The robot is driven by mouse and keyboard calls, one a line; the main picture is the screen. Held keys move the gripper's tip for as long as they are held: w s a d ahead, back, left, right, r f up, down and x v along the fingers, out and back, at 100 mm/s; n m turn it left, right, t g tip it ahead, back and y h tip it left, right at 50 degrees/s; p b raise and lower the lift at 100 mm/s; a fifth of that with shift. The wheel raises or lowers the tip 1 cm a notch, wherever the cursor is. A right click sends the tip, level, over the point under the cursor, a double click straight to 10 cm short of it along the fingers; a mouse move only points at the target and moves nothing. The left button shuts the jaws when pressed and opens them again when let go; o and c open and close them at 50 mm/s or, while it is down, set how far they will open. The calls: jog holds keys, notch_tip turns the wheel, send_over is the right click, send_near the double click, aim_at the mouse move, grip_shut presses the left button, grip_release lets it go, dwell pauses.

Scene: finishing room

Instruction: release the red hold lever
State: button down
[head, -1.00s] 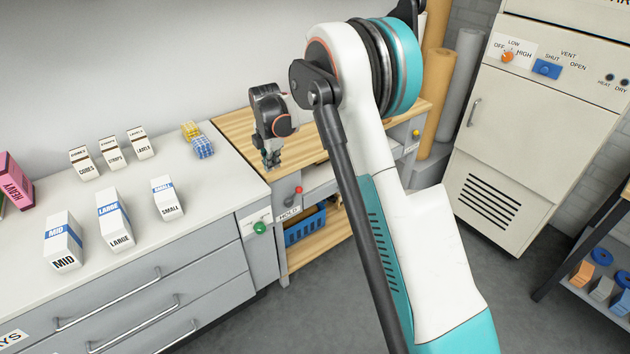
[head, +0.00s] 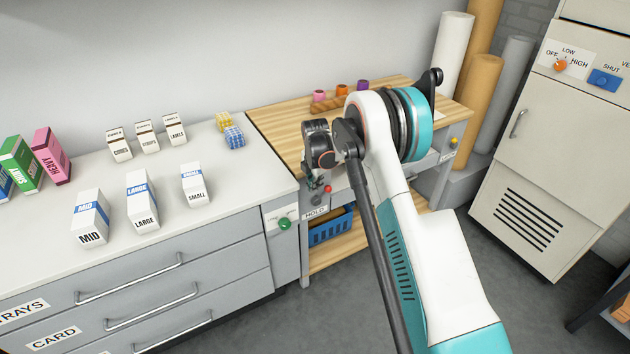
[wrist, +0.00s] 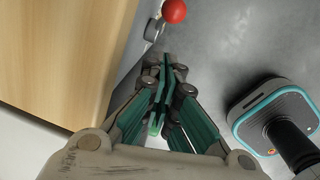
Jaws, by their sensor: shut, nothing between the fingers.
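The hold lever shows as a red ball knob (head: 328,188) on the front of the wood-topped bench, above a HOLD label (head: 316,212). In the wrist view the red knob (wrist: 174,11) is at the top, on a short grey arm (wrist: 153,29) beside the bench edge. My gripper (head: 314,185) hangs at the bench's front edge, just left of the knob in the head view. In the wrist view my gripper (wrist: 166,75) is shut and empty, its fingertips pointing toward the lever with a gap to the red ball. I cannot tell whether the fingers touch the lever's arm.
A green button (head: 285,224) is on the grey panel left of the bench. A blue basket (head: 331,229) sits on the shelf below. Small cartons (head: 143,203) stand on the left counter. A cabinet (head: 541,150) stands at right. The floor between is clear.

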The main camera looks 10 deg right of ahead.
aim_at(322, 195)
jog(key=shift+w+d+f+b, duration=0.3)
jog(key=shift+w+d+f, duration=0.1)
jog(key=shift+d+f, duration=0.15)
jog(key=shift+w+d+f+b, duration=0.25)
jog(key=shift+w+d+f, duration=0.15)
jog(key=shift+d, duration=0.25)
jog(key=shift+s, duration=0.1)
jog(key=shift+w+d+f+y, duration=0.1)
jog(key=shift+w+d+y, duration=0.15)
jog(key=shift+d, duration=0.3)
jog(key=shift+w+d+f+y, duration=0.15)
jog(key=shift+d+y, duration=0.2)
jog(key=shift+d, duration=0.2)
jog(key=shift+r, duration=0.1)
